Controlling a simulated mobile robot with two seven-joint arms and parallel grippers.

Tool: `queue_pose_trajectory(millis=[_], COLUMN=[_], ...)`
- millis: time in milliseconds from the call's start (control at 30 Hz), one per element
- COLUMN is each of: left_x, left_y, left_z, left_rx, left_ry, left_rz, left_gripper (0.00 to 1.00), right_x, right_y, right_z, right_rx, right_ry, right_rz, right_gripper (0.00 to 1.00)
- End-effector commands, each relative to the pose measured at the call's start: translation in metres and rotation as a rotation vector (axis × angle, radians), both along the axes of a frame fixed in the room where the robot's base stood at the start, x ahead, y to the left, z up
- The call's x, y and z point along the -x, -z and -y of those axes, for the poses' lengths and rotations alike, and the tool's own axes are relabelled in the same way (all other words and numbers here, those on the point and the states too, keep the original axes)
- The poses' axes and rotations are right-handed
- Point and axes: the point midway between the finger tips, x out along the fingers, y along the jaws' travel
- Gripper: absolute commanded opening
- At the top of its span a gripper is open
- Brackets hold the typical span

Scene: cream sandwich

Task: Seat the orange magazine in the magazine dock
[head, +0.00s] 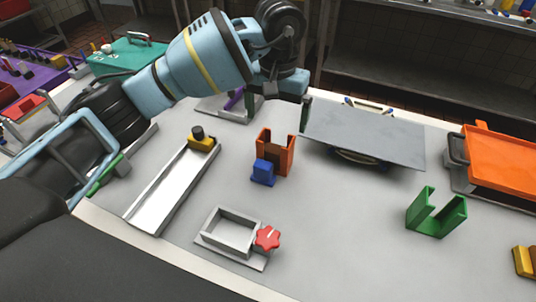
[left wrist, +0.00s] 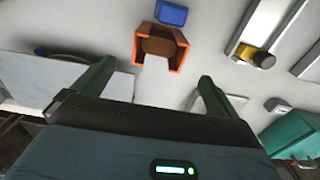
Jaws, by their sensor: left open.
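The orange magazine (head: 289,158) stands upright on the table in the head view, an open-fronted holder with brown content inside. It also shows in the left wrist view (left wrist: 176,57), just past and between the fingertips. A small blue block (head: 262,174) is at its front. My left gripper (head: 287,100) is open and empty, behind and above the magazine, apart from it. Its two green fingers show in the left wrist view (left wrist: 155,84). A grey rectangular frame with a red star knob (head: 267,238), apparently the magazine dock (head: 212,238), lies empty nearer the front. My right gripper is not in view.
A green empty holder (head: 437,222) stands to the right. A grey plate (head: 385,137) sits on a support behind it. An orange tray (head: 497,155) is at far right. A long metal channel (head: 163,190) with a yellow, black-knobbed slider (head: 203,142) lies left.

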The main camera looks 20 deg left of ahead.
Motion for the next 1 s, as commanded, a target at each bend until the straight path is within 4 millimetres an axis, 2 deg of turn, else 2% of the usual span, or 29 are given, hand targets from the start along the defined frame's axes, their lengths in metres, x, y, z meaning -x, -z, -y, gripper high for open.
queue_pose_trajectory(millis=[133,333,567,800,1000], left_x=[0.000,0.001,0.002,0.007,0.006], left_y=[0.005,0.023,0.030,0.056,0.076], left_z=[0.000,0.000,0.000,0.003,0.002], left_rx=[0.000,0.000,0.000,0.001,0.001], left_ry=[-0.001,-0.002,-0.002,-0.002,-0.002], left_rz=[-0.002,-0.002,-0.001,0.000,0.000], left_gripper=[0.98,0.98,0.98,0.98,0.98], right_x=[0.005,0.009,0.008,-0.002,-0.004], right_y=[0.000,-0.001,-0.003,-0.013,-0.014], right_z=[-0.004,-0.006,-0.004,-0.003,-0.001], right_rx=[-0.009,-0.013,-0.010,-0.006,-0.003], right_ry=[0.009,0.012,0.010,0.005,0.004], right_rz=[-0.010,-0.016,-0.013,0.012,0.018], right_gripper=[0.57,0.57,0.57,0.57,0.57])
